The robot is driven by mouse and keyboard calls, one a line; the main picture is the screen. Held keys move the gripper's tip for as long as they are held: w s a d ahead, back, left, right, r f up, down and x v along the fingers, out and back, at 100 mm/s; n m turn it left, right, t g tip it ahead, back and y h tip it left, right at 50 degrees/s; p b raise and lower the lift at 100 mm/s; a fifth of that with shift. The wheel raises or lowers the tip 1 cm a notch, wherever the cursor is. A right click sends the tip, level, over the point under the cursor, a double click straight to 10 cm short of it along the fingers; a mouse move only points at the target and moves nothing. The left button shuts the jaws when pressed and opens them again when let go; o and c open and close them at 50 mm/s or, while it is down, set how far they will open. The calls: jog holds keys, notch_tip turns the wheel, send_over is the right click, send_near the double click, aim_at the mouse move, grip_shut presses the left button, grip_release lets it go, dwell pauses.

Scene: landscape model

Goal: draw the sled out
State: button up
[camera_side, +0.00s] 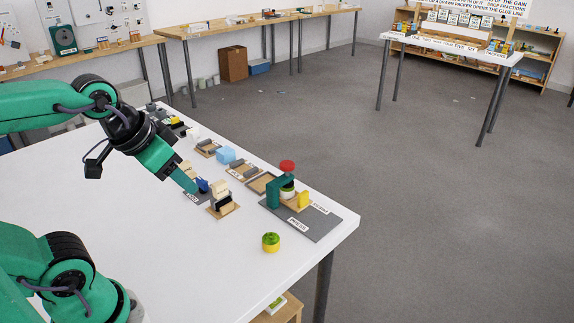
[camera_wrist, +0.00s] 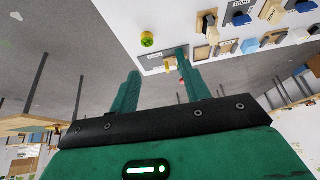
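The sled looks like a wooden slide (camera_side: 291,204) with a yellow upright handle (camera_side: 303,200) at its front end. It sits under a teal press frame (camera_side: 271,194) with a red knob (camera_side: 287,166), on a grey labelled base plate (camera_side: 316,226). My gripper (camera_side: 194,187) is to the left of the press in the side view, above a row of small blocks. In the wrist view its two teal fingers (camera_wrist: 157,68) are spread with nothing held. The yellow handle (camera_wrist: 168,67) shows between them in the distance. The right finger hides part of the press.
A round yellow-and-green item (camera_side: 270,242) stands in front of the base plate, near the table edge. Small wooden stands (camera_side: 222,204) and a light blue block (camera_side: 226,155) line the table behind and left of the press. The left of the white table (camera_side: 190,260) is clear.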

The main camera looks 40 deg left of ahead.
jog(key=shift+o, duration=0.4)
jog(key=shift+w+r, duration=0.15)
jog(key=shift+w, duration=0.25)
jog(key=m+g, duration=0.5)
jog(key=m, duration=1.2)
send_over(303, 193)
jog(key=f, duration=1.4)
jog(key=shift+s+a+f, duration=0.1)
jog(key=shift+s, duration=0.15)
jog(key=shift+w+f+m+g, duration=0.3)
jog(key=shift+w+f+m, duration=0.1)
jog(key=shift+f, duration=0.2)
jog(key=shift+f, duration=3.95)
